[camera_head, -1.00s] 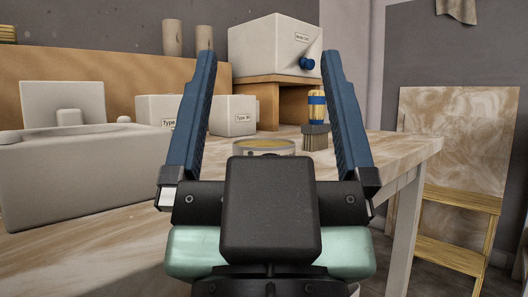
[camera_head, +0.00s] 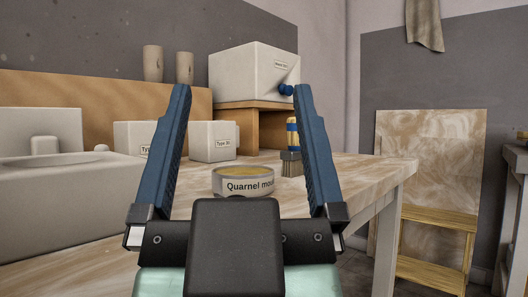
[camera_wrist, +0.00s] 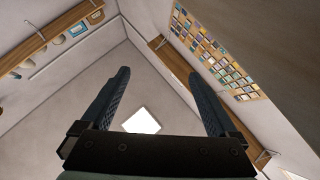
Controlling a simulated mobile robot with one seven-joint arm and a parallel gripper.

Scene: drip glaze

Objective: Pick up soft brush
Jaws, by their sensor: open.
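The soft brush (camera_head: 291,162) stands upright on the table, bristles down, its wooden handle banded in blue. It is near the right end of the table, just left of my gripper's right finger, which hides part of it. My gripper (camera_head: 240,90) is open and empty, with its two blue fingers spread and pointing up and forward in front of the camera. It is nearer to the camera than the brush and apart from it. In the wrist view, my gripper (camera_wrist: 158,78) is open with only ceiling and walls beyond; the brush is not visible there.
A round tin labelled "Quarnel mou…" (camera_head: 243,182) sits on the table (camera_head: 350,172) between my fingers. White boxes (camera_head: 213,141), a kiln-like box (camera_head: 250,72) on a wooden stand and a white basin (camera_head: 60,180) stand around. A wooden step stool (camera_head: 435,245) is at right.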

